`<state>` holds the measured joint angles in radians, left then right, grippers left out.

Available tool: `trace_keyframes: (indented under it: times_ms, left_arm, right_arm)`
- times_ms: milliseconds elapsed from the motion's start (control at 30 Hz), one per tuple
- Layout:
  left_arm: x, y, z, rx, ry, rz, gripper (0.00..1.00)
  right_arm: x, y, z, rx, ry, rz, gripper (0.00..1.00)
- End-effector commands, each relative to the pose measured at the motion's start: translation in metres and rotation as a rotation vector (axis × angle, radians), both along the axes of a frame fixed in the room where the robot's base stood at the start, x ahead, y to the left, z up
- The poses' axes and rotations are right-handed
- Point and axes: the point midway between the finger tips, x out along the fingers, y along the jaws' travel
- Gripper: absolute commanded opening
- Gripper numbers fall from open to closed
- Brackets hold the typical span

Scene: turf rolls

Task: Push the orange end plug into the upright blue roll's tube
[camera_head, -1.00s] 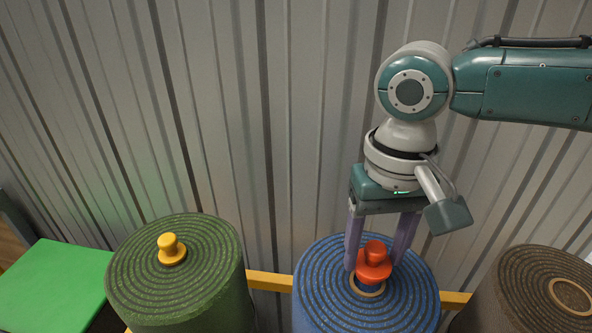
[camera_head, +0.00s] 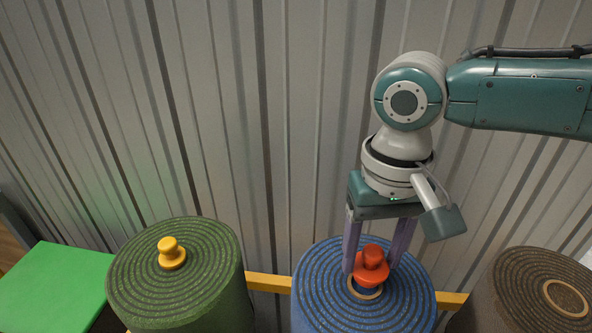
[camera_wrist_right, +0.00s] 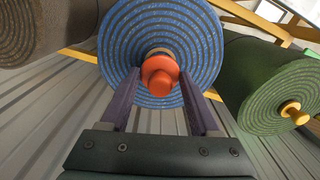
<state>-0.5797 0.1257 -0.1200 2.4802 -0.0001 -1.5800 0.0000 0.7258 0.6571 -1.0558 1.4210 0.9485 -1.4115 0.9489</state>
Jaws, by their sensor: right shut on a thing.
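The orange end plug (camera_head: 371,268) is a red-orange knob with a wider flange. My right gripper (camera_head: 371,269) is shut on it, fingers pointing down on either side. The blue roll (camera_head: 325,290) stands upright below, with a pale tube rim (camera_head: 365,295) at its centre. The plug is over the tube mouth, and part of the rim shows in front of it. In the right wrist view the plug (camera_wrist_right: 160,76) overlaps the tube rim (camera_wrist_right: 158,51), which shows beyond it. Whether the plug's lower end is inside the tube is hidden. My left gripper is not in view.
A green roll (camera_head: 211,245) with a yellow plug (camera_head: 171,253) stands at left, beside a bright green panel (camera_head: 52,287). A brown roll (camera_head: 522,275) with an open tube stands at right. A yellow rail (camera_head: 268,283) and a corrugated metal wall (camera_head: 225,120) lie behind.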

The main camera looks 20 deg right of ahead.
Motion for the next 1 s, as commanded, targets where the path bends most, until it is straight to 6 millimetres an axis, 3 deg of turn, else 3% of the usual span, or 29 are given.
trace_keyframes:
  times_ms: [1000]
  left_arm:
    - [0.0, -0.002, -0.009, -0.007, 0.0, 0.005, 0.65]
  right_arm:
    - [0.0, 0.0, -0.019, 0.001, 0.001, 0.0, 0.08]
